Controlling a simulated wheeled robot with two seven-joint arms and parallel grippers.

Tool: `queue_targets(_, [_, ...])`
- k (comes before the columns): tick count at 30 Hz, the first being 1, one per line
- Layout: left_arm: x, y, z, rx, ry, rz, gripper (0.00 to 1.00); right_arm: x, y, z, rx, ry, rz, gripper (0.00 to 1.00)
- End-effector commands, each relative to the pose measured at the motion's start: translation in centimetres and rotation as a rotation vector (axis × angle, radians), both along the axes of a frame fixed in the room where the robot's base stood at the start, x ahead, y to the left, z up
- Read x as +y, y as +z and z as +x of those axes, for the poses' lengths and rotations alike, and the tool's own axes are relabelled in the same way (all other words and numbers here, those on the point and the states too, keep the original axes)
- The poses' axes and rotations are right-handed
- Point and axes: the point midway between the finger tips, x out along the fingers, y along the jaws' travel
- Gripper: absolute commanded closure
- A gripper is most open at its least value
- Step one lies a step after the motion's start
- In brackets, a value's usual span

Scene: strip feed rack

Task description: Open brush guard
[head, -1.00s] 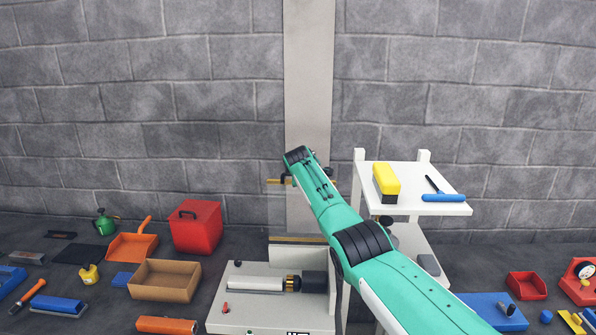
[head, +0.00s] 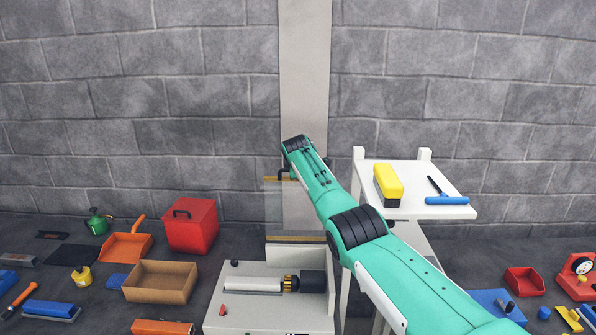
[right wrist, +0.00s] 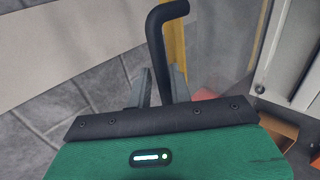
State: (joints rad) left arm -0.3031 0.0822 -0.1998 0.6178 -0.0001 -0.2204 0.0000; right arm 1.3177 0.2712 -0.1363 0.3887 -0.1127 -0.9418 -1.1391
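The brush guard (head: 274,202) is a clear panel with a brass-yellow top edge, standing upright behind the white brush unit (head: 250,312). Its black bent handle (right wrist: 158,40) rises between the fingers of my right gripper (right wrist: 160,82) in the right wrist view. The fingers are close together on either side of the handle's stem, shut on it; the exact contact is partly hidden. The brush unit holds a pale roller (head: 252,284). My left gripper is out of view.
A white shelf stand (head: 430,211) at the right carries a yellow block (head: 387,183) and a blue-handled tool (head: 446,200). A red box (head: 190,228), a brown tray (head: 160,283) and an orange dustpan (head: 125,247) lie at the left. A pale column (head: 305,70) rises behind the guard.

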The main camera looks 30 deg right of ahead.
Motion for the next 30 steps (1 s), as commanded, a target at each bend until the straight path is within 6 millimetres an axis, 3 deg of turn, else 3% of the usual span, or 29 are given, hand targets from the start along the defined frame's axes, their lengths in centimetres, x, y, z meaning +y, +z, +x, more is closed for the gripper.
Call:
queue_targets(17, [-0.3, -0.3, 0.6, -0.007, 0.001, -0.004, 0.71, 0.1, 0.3, -0.1, -0.003, -0.001, -0.001, 0.83])
queue_targets(30, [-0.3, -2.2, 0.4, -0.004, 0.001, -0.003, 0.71, 1.4, 2.7, -2.2, -0.008, 0.000, -0.002, 0.83])
